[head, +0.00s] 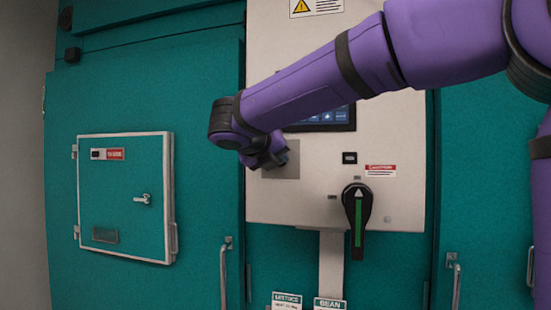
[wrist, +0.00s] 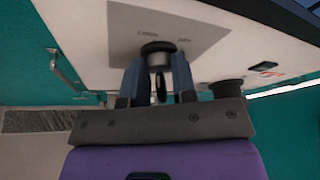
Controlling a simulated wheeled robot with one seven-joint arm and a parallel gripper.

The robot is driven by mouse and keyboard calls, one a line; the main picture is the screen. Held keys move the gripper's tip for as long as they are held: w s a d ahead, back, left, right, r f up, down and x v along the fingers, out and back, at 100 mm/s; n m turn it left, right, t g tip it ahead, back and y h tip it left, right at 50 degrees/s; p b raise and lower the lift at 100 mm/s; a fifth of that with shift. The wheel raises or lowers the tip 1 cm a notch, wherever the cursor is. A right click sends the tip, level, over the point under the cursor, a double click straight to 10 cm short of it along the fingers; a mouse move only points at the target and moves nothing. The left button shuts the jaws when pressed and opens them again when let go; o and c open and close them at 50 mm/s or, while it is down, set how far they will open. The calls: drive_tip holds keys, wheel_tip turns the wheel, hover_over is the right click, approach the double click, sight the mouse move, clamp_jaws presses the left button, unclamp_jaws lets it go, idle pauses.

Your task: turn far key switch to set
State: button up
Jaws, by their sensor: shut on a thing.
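A key switch (wrist: 157,48) with a dark round collar sits on a grey plate (wrist: 198,22) on the control panel in the wrist view. Small lettering stands on either side of it, too blurred to read surely. A dark key (wrist: 160,90) projects from the switch toward my gripper. My gripper (wrist: 158,66) has its two blue-grey fingers on either side of the key and is shut on it. In the head view, my gripper (head: 276,156) is at the grey plate (head: 287,168), and my wrist and fingers hide the switch.
A black rotary handle (head: 358,222) with a green stripe is at the panel's lower right. A display (head: 332,119) is partly behind my arm. A small hatch (head: 122,190) with a latch is on the teal door at left. Door handles (head: 225,272) project below.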

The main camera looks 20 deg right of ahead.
drive_tip(key=m+y, duration=0.1)
drive_tip(key=m, duration=0.1)
drive_tip(key=m+t+y, duration=0.1)
drive_tip(key=m, duration=0.1)
drive_tip(key=shift+s+d+y, duration=0.15)
drive_tip(key=shift+y, duration=0.15)
drive_tip(key=m+t, duration=0.1)
drive_tip(key=m, duration=0.1)
drive_tip(key=m+t+y, duration=0.1)
drive_tip(key=m, duration=0.1)
drive_tip(key=shift+d+y, duration=0.1)
drive_tip(key=shift+y, duration=0.2)
idle(0.7)
drive_tip(key=o, duration=0.6)
drive_tip(key=shift+s, duration=0.1)
drive_tip(key=v, duration=1)
drive_tip(key=shift+s, duration=0.4)
